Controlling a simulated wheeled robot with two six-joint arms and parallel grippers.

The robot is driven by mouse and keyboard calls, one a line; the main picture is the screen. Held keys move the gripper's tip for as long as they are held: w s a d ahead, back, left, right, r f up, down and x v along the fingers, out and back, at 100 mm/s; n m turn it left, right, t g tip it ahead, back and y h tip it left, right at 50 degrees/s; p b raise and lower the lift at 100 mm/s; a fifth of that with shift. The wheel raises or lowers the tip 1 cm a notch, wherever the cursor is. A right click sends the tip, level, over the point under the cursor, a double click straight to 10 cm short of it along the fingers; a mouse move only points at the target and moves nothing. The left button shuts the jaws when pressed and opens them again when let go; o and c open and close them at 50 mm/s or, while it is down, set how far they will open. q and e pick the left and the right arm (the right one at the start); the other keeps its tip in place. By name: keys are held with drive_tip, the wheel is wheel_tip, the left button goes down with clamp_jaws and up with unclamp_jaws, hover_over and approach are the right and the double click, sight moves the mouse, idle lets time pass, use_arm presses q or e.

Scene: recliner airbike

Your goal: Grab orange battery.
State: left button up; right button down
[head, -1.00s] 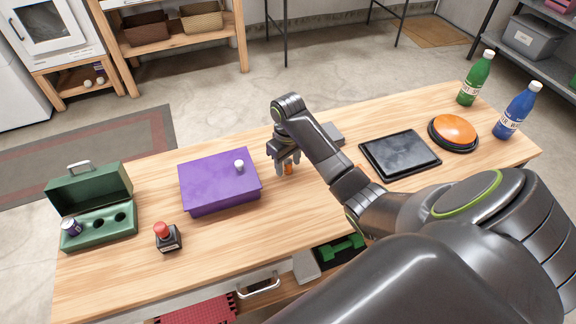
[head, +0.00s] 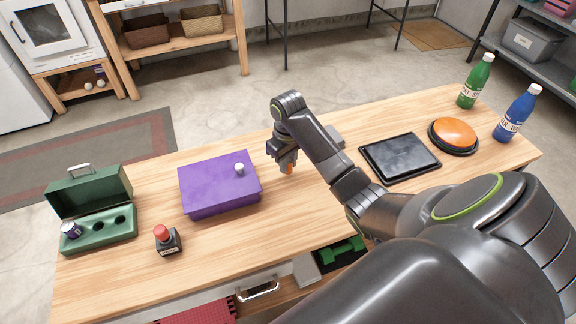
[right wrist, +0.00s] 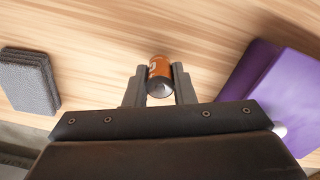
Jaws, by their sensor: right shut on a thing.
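The orange battery (right wrist: 160,73) is a small orange cylinder with a pale end. In the right wrist view it sits between the two fingers of my right gripper (right wrist: 159,86), which is shut on it. In the head view the right gripper (head: 287,167) points down at the table just right of the purple box. Only a bit of the orange battery (head: 290,169) shows there between the fingers, at or just above the wood; I cannot tell which. My left gripper is not in view.
The purple box (head: 222,190) stands close to the left of the gripper. A grey block (head: 334,132) and a black tablet (head: 400,156) lie to the right. A green case (head: 100,235) and a red-topped button device (head: 167,240) stand further left. The wooden table (head: 255,235) is clear in front.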

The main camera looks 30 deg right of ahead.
sight(288, 159)
wheel_tip(288, 159, up, 4)
drive_tip(key=shift+r+p, duration=0.2)
drive_tip(key=shift+p, duration=0.2)
wheel_tip(288, 159, up, 2)
drive_tip(key=shift+r+p, duration=0.1)
drive_tip(key=shift+p, duration=1.15)
drive_tip(key=shift+r+p, duration=0.95)
